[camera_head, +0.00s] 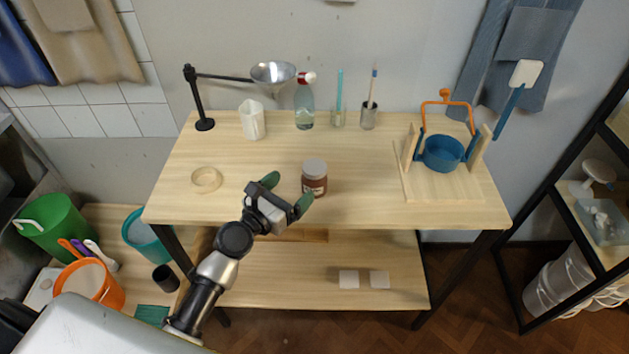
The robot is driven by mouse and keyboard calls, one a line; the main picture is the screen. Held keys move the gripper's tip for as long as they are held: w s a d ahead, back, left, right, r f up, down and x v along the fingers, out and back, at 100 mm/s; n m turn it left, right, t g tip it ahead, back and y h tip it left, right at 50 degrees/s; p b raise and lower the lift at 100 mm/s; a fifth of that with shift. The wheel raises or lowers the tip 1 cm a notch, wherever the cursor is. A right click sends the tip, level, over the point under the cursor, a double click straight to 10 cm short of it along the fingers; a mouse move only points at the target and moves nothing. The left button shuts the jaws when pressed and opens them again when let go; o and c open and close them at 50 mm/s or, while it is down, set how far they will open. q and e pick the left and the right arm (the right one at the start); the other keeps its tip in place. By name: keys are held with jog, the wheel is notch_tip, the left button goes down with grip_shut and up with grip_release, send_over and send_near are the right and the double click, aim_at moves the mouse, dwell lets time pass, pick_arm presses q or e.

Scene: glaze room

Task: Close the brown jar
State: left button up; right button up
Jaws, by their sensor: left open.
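The brown jar (315,186) stands upright near the middle of the table, with a pale band around it. A light grey lid (314,167) sits on its top; I cannot tell whether it is screwed tight. My left gripper (287,193) is open, with green fingertips, just left of the jar near the table's front edge. Nothing shows between its fingers. One fingertip overlaps the jar's lower left side in the picture; I cannot tell whether it touches. My right gripper is not in view.
A pale ring (206,180) lies on the left of the wooden table (370,207). A blue pot (443,153) hangs in a wooden stand at right.

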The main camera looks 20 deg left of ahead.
aim_at(307, 176)
pick_arm(q)
jog(key=x, duration=0.3)
jog(key=shift+w+d, duration=0.1)
jog(key=shift+w, duration=0.15)
jog(key=x, duration=0.5)
jog(key=shift+w+d+f, duration=0.1)
jog(key=shift+d+f, duration=0.1)
jog(key=shift+f, duration=0.05)
jog(key=c, duration=1.2)
